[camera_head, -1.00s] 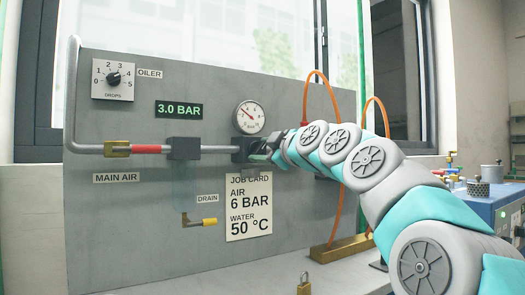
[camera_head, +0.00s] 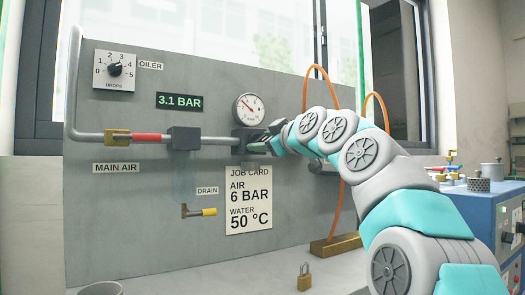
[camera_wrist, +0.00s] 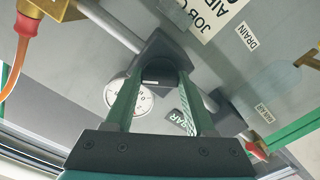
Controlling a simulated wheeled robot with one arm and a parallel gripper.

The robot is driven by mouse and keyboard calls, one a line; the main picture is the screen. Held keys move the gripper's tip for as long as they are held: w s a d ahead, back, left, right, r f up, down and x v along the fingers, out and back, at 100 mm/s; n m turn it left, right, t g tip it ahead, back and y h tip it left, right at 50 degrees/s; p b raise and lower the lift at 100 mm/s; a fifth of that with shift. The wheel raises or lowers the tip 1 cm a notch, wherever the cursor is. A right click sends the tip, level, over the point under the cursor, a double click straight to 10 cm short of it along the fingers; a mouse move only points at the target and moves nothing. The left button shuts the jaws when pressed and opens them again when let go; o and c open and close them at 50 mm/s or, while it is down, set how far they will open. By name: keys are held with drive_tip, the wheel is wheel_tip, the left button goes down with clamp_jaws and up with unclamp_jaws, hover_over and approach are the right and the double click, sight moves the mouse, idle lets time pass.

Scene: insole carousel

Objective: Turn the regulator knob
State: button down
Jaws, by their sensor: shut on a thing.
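The regulator (camera_head: 246,139) is a dark block on the pipe, below the round pressure gauge (camera_head: 249,109). Its dark knob (camera_wrist: 160,73) shows in the wrist view between two green fingers. My gripper (camera_wrist: 160,84) is shut on this knob, one finger on each side. In the head view my gripper (camera_head: 268,143) reaches the regulator from the right, and the arm and fingers hide most of the knob. The green digital display (camera_head: 179,101) reads 3.1 BAR. The job card (camera_head: 249,200) reads air 6 BAR and water 50 °C.
An oiler dial (camera_head: 115,70) sits upper left on the grey panel. A brass valve with a red handle (camera_head: 150,137) is on the pipe, and a drain valve (camera_head: 199,211) is below. A padlock (camera_head: 304,278) stands on the bench. Orange hoses (camera_head: 335,90) hang behind my arm.

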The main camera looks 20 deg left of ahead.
drive_tip(key=shift+m, duration=1)
drive_tip(key=m+p, duration=0.1)
drive_tip(key=m, duration=0.2)
drive_tip(key=shift+m, duration=0.3)
drive_tip(key=m+p, duration=0.2)
drive_tip(key=m, duration=0.1)
drive_tip(key=shift+m, duration=0.3)
drive_tip(key=m+p, duration=0.3)
drive_tip(key=m, duration=0.2)
drive_tip(key=shift+r+m, duration=0.1)
drive_tip(key=shift+m, duration=0.2)
drive_tip(key=m+p, duration=0.3)
drive_tip(key=m, duration=0.2)
drive_tip(key=shift+m, duration=0.4)
drive_tip(key=shift+c, duration=1.2)
unclamp_jaws()
